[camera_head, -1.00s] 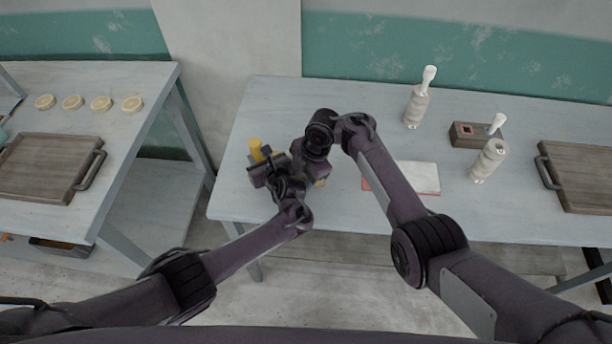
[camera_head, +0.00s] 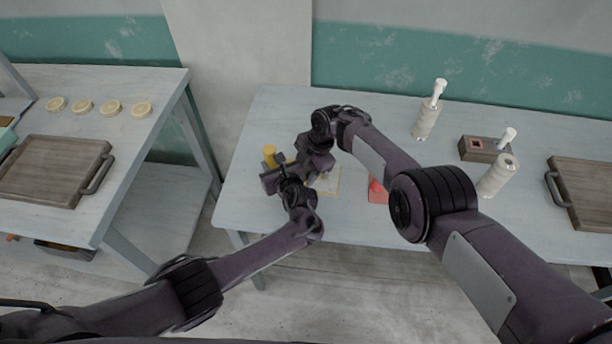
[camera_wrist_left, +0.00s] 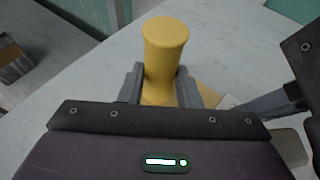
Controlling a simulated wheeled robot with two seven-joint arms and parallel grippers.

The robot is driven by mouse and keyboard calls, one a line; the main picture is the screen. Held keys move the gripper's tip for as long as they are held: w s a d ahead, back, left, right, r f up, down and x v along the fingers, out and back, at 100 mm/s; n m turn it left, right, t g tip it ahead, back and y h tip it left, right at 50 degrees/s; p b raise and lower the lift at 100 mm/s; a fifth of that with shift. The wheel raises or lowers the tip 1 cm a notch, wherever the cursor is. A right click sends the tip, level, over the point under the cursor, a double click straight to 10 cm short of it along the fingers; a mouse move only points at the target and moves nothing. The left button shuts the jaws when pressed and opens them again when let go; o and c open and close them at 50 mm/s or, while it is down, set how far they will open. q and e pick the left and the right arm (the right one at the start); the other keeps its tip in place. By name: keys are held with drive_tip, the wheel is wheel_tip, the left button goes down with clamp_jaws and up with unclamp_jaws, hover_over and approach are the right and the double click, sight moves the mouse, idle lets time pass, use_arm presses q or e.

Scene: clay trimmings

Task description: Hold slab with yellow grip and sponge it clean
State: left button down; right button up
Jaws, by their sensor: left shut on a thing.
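The yellow grip (camera_head: 269,153) stands upright near the left end of the middle table. My left gripper (camera_head: 274,171) is shut on it; the left wrist view shows the yellow grip (camera_wrist_left: 163,50) between both fingers. A pale tan slab (camera_head: 328,183) lies on the table just right of the grippers, partly hidden by my right arm. My right gripper (camera_head: 313,165) is low over or beside the slab's left part; its fingers are hard to make out. I cannot identify the sponge.
A red-edged piece (camera_head: 377,191) lies right of the slab, mostly behind my right arm. Two pale bottles (camera_head: 425,118) (camera_head: 497,176), a small box (camera_head: 484,149) and a wooden board (camera_head: 585,190) stand farther right. A left table holds another board (camera_head: 50,172) and several round discs.

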drive_tip(key=shift+a+r, duration=0.3)
drive_tip(key=shift+r, duration=0.05)
drive_tip(key=shift+w+r, duration=0.1)
drive_tip(key=shift+r, duration=0.15)
drive_tip(key=shift+c, duration=0.2)
drive_tip(key=shift+r, duration=2.7)
drive_tip(key=shift+r, duration=1.45)
drive_tip(key=shift+d, duration=0.15)
drive_tip(key=shift+d+f, duration=0.1)
